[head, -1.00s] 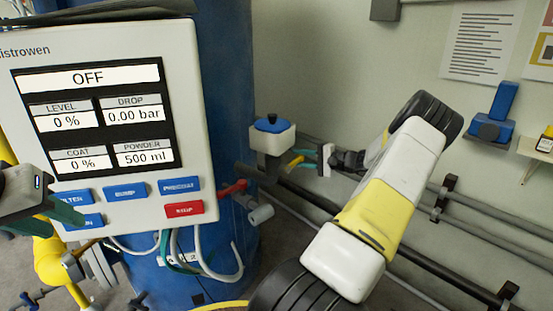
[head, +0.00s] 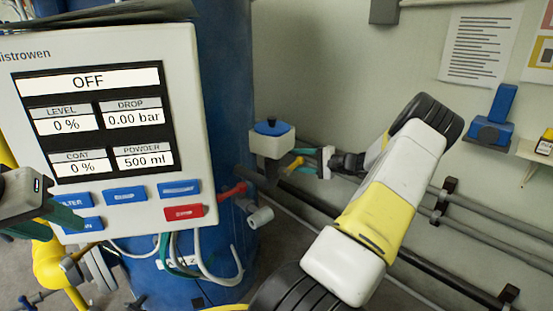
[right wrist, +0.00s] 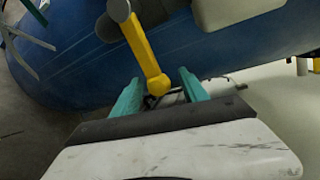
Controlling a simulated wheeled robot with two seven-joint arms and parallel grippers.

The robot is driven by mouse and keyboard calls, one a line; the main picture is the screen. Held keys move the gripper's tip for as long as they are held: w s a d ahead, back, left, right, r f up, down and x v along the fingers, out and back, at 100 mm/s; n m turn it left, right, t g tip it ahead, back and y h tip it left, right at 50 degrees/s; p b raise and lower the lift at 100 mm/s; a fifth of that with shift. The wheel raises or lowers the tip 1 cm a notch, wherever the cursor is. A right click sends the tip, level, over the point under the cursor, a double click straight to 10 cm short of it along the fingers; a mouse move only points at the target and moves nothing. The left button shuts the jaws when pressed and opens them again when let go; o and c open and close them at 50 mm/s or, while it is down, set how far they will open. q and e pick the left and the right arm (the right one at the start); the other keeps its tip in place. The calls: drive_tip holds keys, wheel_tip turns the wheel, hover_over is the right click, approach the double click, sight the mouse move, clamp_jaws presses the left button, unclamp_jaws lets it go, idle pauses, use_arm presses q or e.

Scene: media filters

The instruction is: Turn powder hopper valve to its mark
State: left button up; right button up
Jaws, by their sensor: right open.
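The powder hopper (head: 272,145) is a pale box with a blue lid, beside the blue tank. Its valve has a yellow lever handle (head: 293,166), which shows large in the right wrist view (right wrist: 146,55), running from a grey pivot to a rounded end. My right gripper (right wrist: 162,90) is open, with teal fingers on either side of the lever's rounded end. I cannot tell whether they touch it. In the head view my right gripper (head: 304,160) is partly hidden. I cannot make out the valve's mark. My left gripper (head: 62,218) is at the left edge, partly out of view.
A control panel (head: 105,40) reads OFF, powder 500 ml. A red-handled valve (head: 233,190) sits below the hopper, left of my right gripper. Grey pipes (head: 470,215) run along the right wall. A blue wall fixture (head: 490,130) is at the right.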

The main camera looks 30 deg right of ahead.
drive_tip(key=v, duration=0.7)
drive_tip(key=shift+s+d+r, duration=0.15)
drive_tip(key=shift+s, duration=0.15)
